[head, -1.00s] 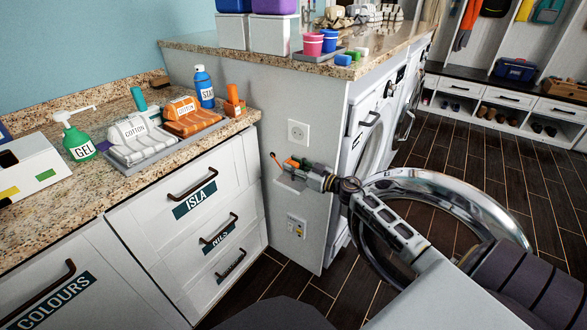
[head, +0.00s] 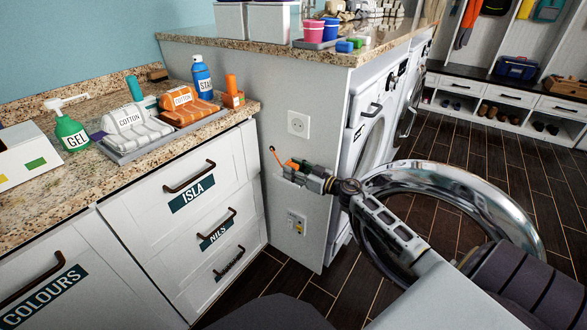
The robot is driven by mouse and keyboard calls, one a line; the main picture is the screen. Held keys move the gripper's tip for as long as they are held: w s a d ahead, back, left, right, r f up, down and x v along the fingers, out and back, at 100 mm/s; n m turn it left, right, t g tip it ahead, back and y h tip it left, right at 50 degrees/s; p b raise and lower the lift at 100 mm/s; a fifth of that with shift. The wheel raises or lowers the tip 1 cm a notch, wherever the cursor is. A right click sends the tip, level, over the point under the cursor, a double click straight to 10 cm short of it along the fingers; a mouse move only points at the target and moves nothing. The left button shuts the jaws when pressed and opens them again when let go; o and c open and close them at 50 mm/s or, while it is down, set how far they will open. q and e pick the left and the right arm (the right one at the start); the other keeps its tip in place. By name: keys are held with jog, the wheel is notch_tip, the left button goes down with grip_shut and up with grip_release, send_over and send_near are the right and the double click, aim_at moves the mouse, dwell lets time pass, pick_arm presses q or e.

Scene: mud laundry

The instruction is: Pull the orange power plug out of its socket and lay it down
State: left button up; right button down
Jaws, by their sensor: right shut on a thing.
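My right gripper (head: 290,170) is in front of the side panel below the upper white socket and is shut on the orange plug (head: 292,164). Only a small part of the plug shows above the fingers; the rest is hidden. The upper socket (head: 299,124) is empty. A lower socket plate (head: 296,222) with small markings is below the gripper. I cannot tell whether the plug touches the panel. My left gripper is not in view.
The open round washer door (head: 500,178) stands close to my right arm. The left worktop (head: 190,152) holds a tray of folded cloths and bottles. The drawers (head: 200,190) below it are shut. The dark floor (head: 480,145) at right is clear.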

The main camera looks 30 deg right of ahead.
dwell(0.3)
jog(key=c, duration=0.9)
grip_release()
jog(key=c, duration=0.3)
jog(key=shift+o, duration=1.1)
jog(key=shift+s+f, duration=0.15)
jog(key=shift+s+d+p, duration=0.15)
jog(key=shift+s+p, duration=0.15)
jog(key=shift+s, duration=0.05)
jog(key=shift+p+v, duration=0.95)
jog(key=shift+v, duration=1)
jog(key=shift+s+d, duration=0.15)
